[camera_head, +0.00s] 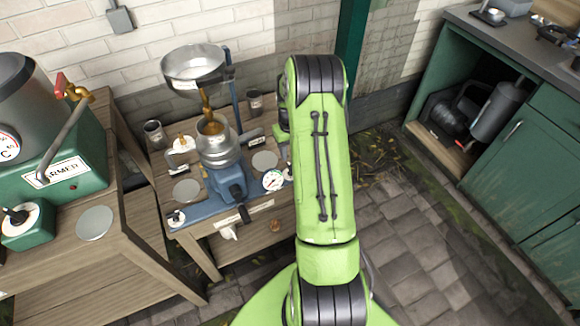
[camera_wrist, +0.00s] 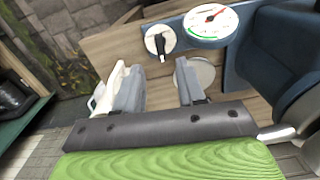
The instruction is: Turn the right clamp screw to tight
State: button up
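The blue machine (camera_head: 230,180) stands on a wooden table, with a metal bowl (camera_head: 195,65) above it. A round white plate with a black lever (camera_wrist: 160,40), which looks like the right clamp screw, shows in the wrist view next to a gauge with a red needle (camera_wrist: 210,22). The gauge also shows in the head view (camera_head: 272,180). A similar black knob on a white disc (camera_head: 176,217) is at the machine's front left. My gripper (camera_wrist: 153,68) is open, its fingers apart with nothing seen between them. The lever lies beyond the fingertips, apart from them.
A pale disc (camera_wrist: 207,72) lies on the table behind the right finger. A green warmer (camera_head: 60,165) stands on the left bench. Green cabinets (camera_head: 530,160) are at the right. The paved floor (camera_head: 410,230) between is clear.

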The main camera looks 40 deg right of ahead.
notch_tip(320, 180, down, 7)
jog(key=shift+r+b, duration=0.15)
jog(key=shift+b, duration=0.65)
grip_shut()
